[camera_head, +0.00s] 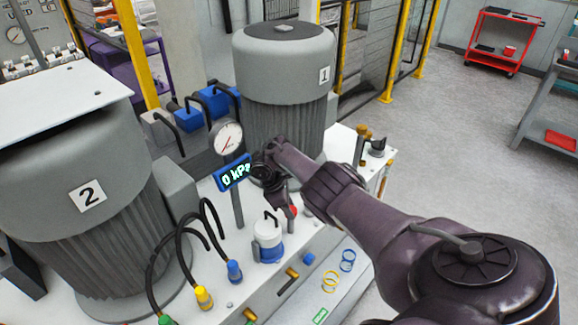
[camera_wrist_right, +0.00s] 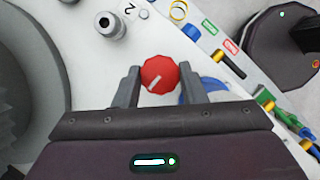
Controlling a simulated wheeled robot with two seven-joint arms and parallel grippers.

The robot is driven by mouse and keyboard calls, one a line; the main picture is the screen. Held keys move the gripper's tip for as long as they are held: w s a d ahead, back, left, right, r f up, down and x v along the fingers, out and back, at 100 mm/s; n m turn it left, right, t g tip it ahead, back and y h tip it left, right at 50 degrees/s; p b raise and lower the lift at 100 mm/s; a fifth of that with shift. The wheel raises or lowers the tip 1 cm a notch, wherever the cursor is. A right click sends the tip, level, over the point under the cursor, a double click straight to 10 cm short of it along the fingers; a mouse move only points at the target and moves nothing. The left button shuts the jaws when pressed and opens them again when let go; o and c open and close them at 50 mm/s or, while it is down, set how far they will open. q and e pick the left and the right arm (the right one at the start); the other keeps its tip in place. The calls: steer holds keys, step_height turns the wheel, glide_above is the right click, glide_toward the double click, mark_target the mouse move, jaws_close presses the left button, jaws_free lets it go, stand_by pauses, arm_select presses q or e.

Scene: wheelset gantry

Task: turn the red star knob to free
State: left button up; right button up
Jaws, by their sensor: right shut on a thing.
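The red star knob (camera_wrist_right: 159,75) sits between the two fingers of my right gripper (camera_wrist_right: 160,88) in the right wrist view. It has a scalloped rim and a pale line mark slanting from its middle to the lower left. The fingers close on its left and right sides. In the head view the knob (camera_head: 293,211) is a small red spot just below my right gripper (camera_head: 286,206), mostly hidden by it. A gauge display (camera_head: 233,174) behind it reads 0 kPa. My left gripper is not in view.
Grey motor 1 (camera_head: 285,70) stands behind my right arm, and grey motor 2 (camera_head: 85,195) at the left. A dial gauge (camera_head: 227,138), a blue-and-white fitting (camera_head: 269,240) and black hoses with yellow (camera_head: 203,297) and blue (camera_head: 235,271) ends crowd the white bench. Open floor lies right.

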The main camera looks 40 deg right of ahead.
steer(key=shift+w+r, duration=0.1)
steer(key=o, duration=1)
steer(key=p+v, duration=0.1)
steer(key=v, duration=0.6)
steer(key=shift+w+a+r, duration=0.1)
steer(key=shift+a+r, duration=0.05)
steer(key=shift+r, duration=0.15)
